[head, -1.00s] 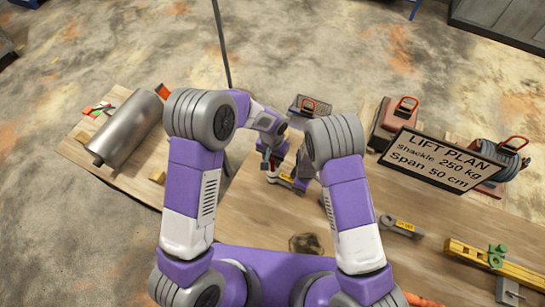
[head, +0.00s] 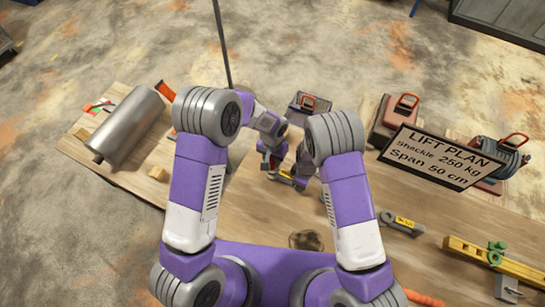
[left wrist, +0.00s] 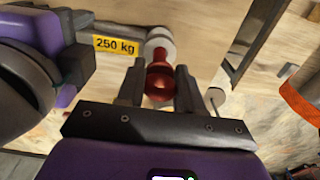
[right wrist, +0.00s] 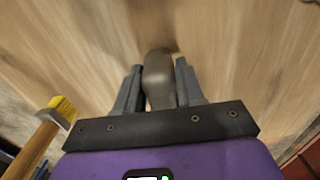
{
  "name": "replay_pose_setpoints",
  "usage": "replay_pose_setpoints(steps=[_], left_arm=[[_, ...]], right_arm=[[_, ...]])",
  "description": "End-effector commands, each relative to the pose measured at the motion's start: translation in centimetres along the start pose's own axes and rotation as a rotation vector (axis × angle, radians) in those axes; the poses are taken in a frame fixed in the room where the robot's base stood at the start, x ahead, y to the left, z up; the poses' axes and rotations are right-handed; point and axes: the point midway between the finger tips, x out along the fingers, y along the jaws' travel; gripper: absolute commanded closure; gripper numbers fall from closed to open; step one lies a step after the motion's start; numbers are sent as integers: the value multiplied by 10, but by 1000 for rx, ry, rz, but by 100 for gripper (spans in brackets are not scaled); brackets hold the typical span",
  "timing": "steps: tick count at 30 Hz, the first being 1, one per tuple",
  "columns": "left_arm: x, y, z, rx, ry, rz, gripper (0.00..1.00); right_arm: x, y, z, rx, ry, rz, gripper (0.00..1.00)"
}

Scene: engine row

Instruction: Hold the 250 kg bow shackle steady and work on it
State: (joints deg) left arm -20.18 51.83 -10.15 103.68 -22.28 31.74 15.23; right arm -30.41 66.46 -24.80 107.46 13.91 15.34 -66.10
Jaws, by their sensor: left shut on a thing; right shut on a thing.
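The 250 kg bow shackle lies on the wooden bench between my two grippers. Its yellow label (head: 285,177) shows small in the head view, and the left wrist view shows the "250 kg" label (left wrist: 116,46). A red pin head (left wrist: 160,84) sits against a grey round end of the shackle (left wrist: 159,40). My left gripper (left wrist: 160,73) is shut on this red pin. My right gripper (right wrist: 158,74) is shut on the grey rounded shackle body (right wrist: 158,82). In the head view my arms hide much of the shackle.
Another yellow-labelled shackle (head: 402,223) lies to the right. The LIFT PLAN sign (head: 440,157) stands behind it. A yellow beam (head: 495,260) is at front right, a metal cylinder (head: 128,125) at left. A yellow-bristled brush (right wrist: 60,112) lies near my right gripper.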

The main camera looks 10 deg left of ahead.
Motion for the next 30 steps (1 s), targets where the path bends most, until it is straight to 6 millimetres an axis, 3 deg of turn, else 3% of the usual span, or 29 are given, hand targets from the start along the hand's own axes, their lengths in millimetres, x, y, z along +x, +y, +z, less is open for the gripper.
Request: replay_pose_setpoints(steps=[30], left_arm=[[26,0,0,0,1,0,99]], right_arm=[[-1,0,0,0,1,1,100]])
